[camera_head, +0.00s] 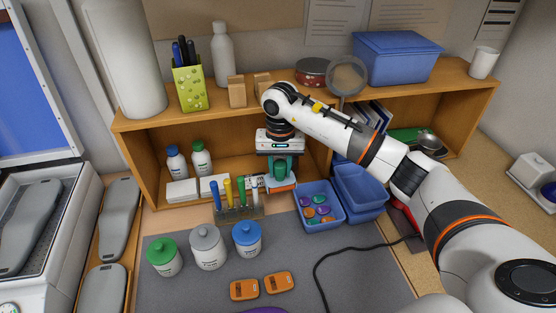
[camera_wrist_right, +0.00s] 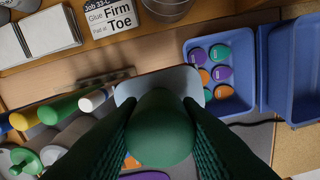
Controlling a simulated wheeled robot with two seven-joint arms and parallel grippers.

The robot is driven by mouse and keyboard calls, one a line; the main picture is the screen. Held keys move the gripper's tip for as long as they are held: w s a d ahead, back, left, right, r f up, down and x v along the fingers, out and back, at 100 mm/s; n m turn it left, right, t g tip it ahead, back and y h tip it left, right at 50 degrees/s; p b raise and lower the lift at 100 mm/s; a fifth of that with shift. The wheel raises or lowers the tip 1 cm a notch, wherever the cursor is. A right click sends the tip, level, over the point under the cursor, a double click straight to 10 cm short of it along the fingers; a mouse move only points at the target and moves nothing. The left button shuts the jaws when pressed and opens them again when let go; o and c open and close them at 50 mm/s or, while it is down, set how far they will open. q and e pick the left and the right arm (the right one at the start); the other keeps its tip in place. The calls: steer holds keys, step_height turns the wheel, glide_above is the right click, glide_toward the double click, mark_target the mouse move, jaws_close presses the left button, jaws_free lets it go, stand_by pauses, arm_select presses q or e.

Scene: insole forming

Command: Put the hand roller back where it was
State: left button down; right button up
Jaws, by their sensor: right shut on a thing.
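The hand roller shows its green handle end (camera_wrist_right: 160,128) between the fingers of my right gripper (camera_wrist_right: 162,112) in the wrist view. In the head view my right gripper (camera_head: 281,172) reaches down into the front opening of the wooden shelf, shut on the green handle. A pale blue-grey piece (camera_wrist_right: 125,92) lies under the handle in the wrist view; I cannot tell whether it is the roller or its rest. Beside it is a rack (camera_head: 238,212) of coloured-handled tools. My left gripper is out of view.
A blue bin (camera_head: 327,216) of coloured pieces stands close right of the gripper. Lidded jars (camera_head: 208,247) and two orange items (camera_head: 244,290) stand on the grey mat (camera_head: 345,275). A job card (camera_wrist_right: 112,15) is behind. A black cable crosses the mat.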

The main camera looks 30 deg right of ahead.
mark_target(280, 180)
steer(key=shift+f+b, duration=0.3)
steer(key=shift+f, duration=0.45)
step_height(280, 180, down, 3)
steer(key=shift+w+f+b, duration=0.1)
steer(key=shift+f+b, duration=0.1)
steer(key=shift+b, duration=0.55)
step_height(280, 180, down, 5)
steer(key=b, duration=0.3)
steer(key=shift+b, duration=0.35)
steer(key=shift+f+b, duration=0.8)
steer(key=shift+f, duration=0.1)
steer(key=shift+f+b, duration=0.3)
steer(key=shift+b, duration=0.1)
steer(key=o, duration=1.1)
steer(key=shift+o, duration=0.3)
